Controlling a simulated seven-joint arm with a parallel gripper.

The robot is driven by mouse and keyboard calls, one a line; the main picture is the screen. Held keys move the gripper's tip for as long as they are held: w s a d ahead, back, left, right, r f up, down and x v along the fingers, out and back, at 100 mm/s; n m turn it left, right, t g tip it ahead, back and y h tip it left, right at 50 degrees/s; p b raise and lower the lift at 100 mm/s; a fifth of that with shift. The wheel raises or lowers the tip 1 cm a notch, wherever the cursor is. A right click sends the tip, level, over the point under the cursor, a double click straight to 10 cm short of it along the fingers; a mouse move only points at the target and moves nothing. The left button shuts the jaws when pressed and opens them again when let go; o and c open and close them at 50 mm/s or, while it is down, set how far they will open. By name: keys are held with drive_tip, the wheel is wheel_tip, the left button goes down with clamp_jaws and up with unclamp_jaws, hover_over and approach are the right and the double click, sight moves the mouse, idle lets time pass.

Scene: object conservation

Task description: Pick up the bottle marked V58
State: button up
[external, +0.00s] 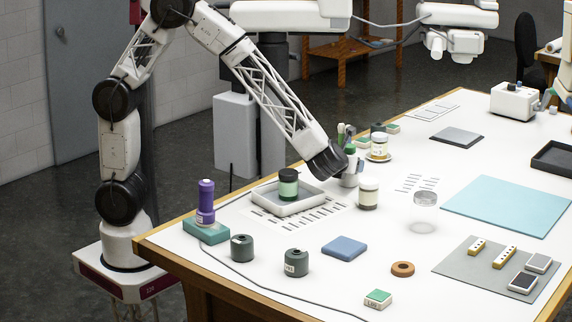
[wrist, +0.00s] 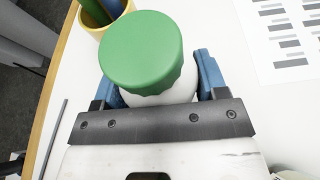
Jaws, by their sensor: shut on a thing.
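A bottle with a green cap (wrist: 142,52) and a white body sits between the blue finger pads of my gripper (wrist: 160,88) in the wrist view. My gripper is shut on it. In the external view the green cap (external: 350,149) shows just above my gripper (external: 351,166), near the table's far left edge. Most of the bottle's body is hidden by the gripper, and no marking V58 can be read on it. I cannot tell whether it touches the table.
A pen cup (wrist: 92,22) stands close beyond the bottle. A pale jar (external: 368,194) stands right of my gripper. A grey tray (external: 318,193) holds a dark-lidded green jar (external: 288,185). Dark pots (external: 296,263) and a blue block (external: 344,248) lie nearer. A light blue mat (external: 508,205) is clear.

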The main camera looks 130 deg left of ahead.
sight(350, 145)
drive_tip(key=shift+r, duration=0.15)
drive_tip(key=shift+r, duration=4.85)
